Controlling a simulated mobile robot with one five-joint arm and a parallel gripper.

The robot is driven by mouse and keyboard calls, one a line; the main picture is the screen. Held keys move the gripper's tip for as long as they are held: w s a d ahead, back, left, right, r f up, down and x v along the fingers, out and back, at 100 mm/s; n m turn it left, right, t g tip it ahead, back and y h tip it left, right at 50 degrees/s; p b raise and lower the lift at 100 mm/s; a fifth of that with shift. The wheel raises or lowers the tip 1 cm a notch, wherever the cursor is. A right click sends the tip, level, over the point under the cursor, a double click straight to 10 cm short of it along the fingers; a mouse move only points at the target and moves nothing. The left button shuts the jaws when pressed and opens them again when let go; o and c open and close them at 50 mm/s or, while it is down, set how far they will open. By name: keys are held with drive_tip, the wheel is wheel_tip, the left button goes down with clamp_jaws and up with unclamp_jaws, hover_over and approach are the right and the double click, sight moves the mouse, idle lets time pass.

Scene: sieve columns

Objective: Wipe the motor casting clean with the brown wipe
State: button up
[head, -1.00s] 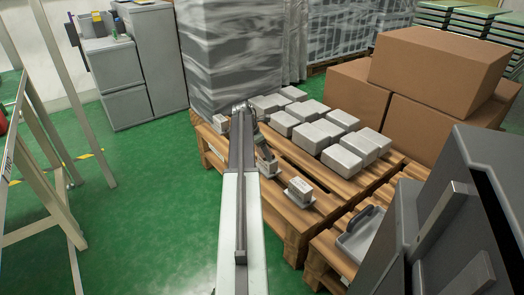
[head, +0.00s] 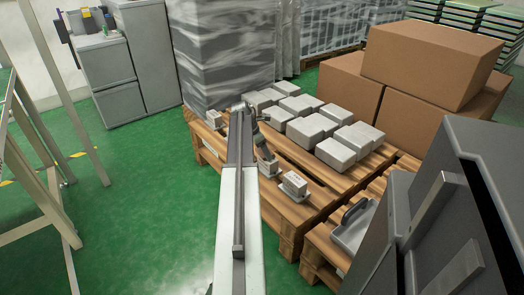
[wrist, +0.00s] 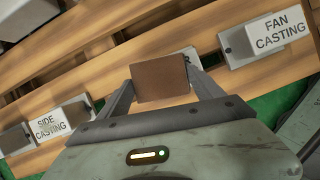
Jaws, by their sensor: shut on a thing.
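The brown wipe (wrist: 161,80) is a flat-faced brown block between the fingers of my gripper (wrist: 162,92) in the wrist view. My gripper is shut on it. Directly behind the wipe is a pale block, mostly hidden, with only the end of a dark label showing. This looks like the middle casting (head: 268,166), below my gripper (head: 262,146) in the head view; its name cannot be read. I cannot tell whether the wipe touches it.
The fan casting (wrist: 277,35) stands on a grey plate to the right, the side casting (wrist: 62,118) to the left. All are along the edge of a wooden pallet (head: 308,211). Several grey blocks (head: 305,130) sit behind. A dark grey machine (head: 440,215) stands at the right.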

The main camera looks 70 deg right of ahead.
drive_tip(key=w+d, duration=0.2)
drive_tip(key=w, duration=0.1)
drive_tip(key=w+d, duration=0.1)
drive_tip(key=shift+w, duration=0.15)
idle(0.4)
wheel_tip(320, 180, up, 6)
drive_tip(key=p, duration=0.6)
wheel_tip(320, 180, up, 3)
drive_tip(key=p, duration=0.3)
drive_tip(key=shift+f, duration=0.1)
